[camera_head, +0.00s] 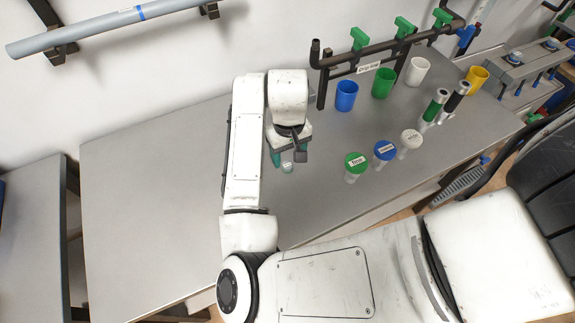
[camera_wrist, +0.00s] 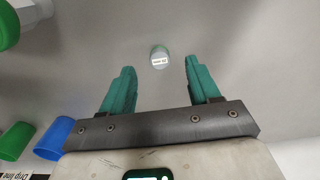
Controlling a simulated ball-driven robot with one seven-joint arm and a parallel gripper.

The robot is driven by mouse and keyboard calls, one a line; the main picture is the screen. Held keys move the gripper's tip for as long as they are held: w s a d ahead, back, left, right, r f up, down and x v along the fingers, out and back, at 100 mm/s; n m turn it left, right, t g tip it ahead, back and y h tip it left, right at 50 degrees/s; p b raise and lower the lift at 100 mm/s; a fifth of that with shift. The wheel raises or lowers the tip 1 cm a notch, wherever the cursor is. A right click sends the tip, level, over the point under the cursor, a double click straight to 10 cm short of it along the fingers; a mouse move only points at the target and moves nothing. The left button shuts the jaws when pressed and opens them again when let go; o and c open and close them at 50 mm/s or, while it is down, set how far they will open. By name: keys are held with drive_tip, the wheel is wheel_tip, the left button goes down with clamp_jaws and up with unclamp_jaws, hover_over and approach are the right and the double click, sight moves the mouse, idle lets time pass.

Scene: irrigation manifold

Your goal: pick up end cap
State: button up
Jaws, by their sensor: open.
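The end cap (camera_wrist: 160,58) is a small round piece with a green side and a pale, labelled top. It stands on the grey bench, and in the head view it shows partly (camera_head: 287,167) just below my gripper. My gripper (camera_wrist: 158,80) has two teal fingers, spread apart with nothing between them. In the wrist view the cap lies beyond the fingertips, roughly centred between them, and appears apart from both. In the head view my gripper (camera_head: 287,158) points down close to the cap and hides part of it.
The grey bench (camera_head: 150,200) is clear on the left. To the right stand green-lidded (camera_head: 356,161), blue-lidded (camera_head: 385,150) and white-lidded (camera_head: 411,139) containers. Behind them are blue (camera_head: 346,95), green (camera_head: 383,83) and white (camera_head: 418,71) cups beneath a black manifold (camera_head: 376,50) with green valves.

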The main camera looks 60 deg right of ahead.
sight(288, 166)
drive_tip(key=shift+w+d+f+p, duration=0.1)
drive_tip(key=shift+d+f+p, duration=0.1)
drive_tip(key=shift+f, duration=1.15)
drive_tip(key=shift+w+d+f+p, duration=0.1)
drive_tip(key=shift+f+p, duration=0.05)
drive_tip(key=shift+f, duration=1.15)
drive_tip(key=shift+c, duration=0.4)
clamp_jaws()
